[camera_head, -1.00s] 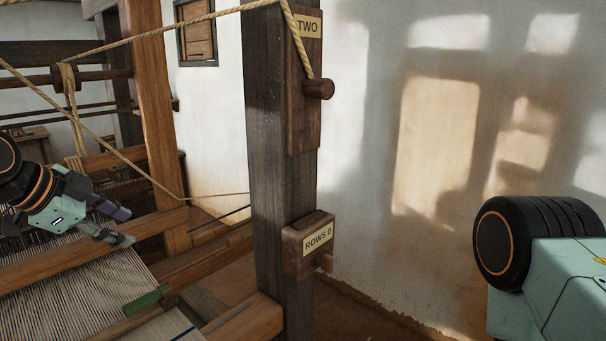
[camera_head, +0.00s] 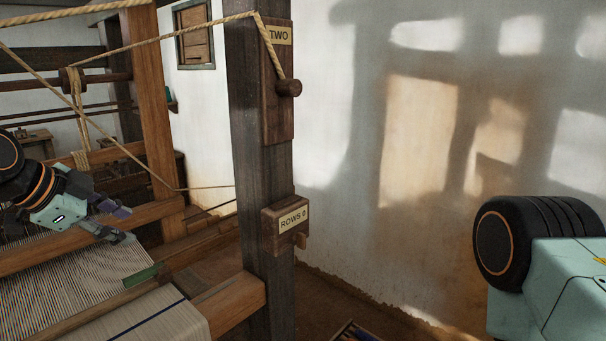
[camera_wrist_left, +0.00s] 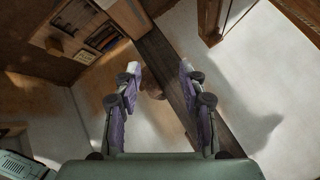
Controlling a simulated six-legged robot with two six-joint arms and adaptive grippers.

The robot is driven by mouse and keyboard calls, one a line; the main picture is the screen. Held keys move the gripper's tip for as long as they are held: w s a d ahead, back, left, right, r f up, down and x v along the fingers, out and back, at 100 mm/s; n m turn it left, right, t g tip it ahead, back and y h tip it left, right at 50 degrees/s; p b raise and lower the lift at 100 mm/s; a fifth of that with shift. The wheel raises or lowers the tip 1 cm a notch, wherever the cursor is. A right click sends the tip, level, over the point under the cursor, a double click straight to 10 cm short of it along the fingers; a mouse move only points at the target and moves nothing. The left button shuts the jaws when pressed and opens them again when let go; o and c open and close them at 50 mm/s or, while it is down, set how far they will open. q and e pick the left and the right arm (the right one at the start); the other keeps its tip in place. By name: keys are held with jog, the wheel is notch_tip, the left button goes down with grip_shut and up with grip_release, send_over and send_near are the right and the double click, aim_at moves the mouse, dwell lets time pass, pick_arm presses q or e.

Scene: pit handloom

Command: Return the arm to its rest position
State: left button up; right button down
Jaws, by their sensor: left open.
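My left gripper (camera_head: 122,224) is at the left of the head view, in front of the loom's wooden beams and above the striped warp (camera_head: 70,290). Its purple and grey fingers are apart, with nothing held between them. In the left wrist view the two fingers (camera_wrist_left: 158,78) also stand wide apart, with a dark post (camera_wrist_left: 168,70) beyond them. At the right edge of the head view is a teal arm link with a black joint, part of my own body. My right gripper is not visible.
A dark upright post (camera_head: 262,160) stands mid-view with a "TWO" plaque (camera_head: 279,36), a peg (camera_head: 289,88) holding a rope (camera_head: 170,36), and a "ROWS 0" box (camera_head: 286,228). Cloth (camera_head: 150,318) lies at lower left. The white wall (camera_head: 350,200) is bare.

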pick_arm(q)
jog(key=s+d+f+n+g+y, duration=0.1)
jog(key=s+d+f+n+g, duration=0.2)
jog(key=f, duration=0.9)
jog(key=s+d+f+n+g, duration=0.1)
jog(key=s+d+f+n, duration=0.4)
jog(key=f, duration=0.7)
jog(key=s+f+n+g+y, duration=0.15)
jog(key=s+f, duration=0.35)
jog(key=s, duration=0.5)
jog(key=s+d+f+n+g, duration=0.1)
jog(key=s+f+n, duration=0.2)
jog(key=s+f, duration=0.45)
jog(key=s+f+n+g+y, duration=0.15)
jog(key=s+f, duration=0.25)
jog(key=s, duration=0.7)
notch_tip(320, 180, down, 24)
jog(key=b, duration=2.5)
jog(key=shift+w+f, duration=0.2)
jog(key=shift+w, duration=0.05)
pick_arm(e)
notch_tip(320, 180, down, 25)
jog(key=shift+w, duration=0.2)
pick_arm(q)
jog(key=shift+s, duration=0.1)
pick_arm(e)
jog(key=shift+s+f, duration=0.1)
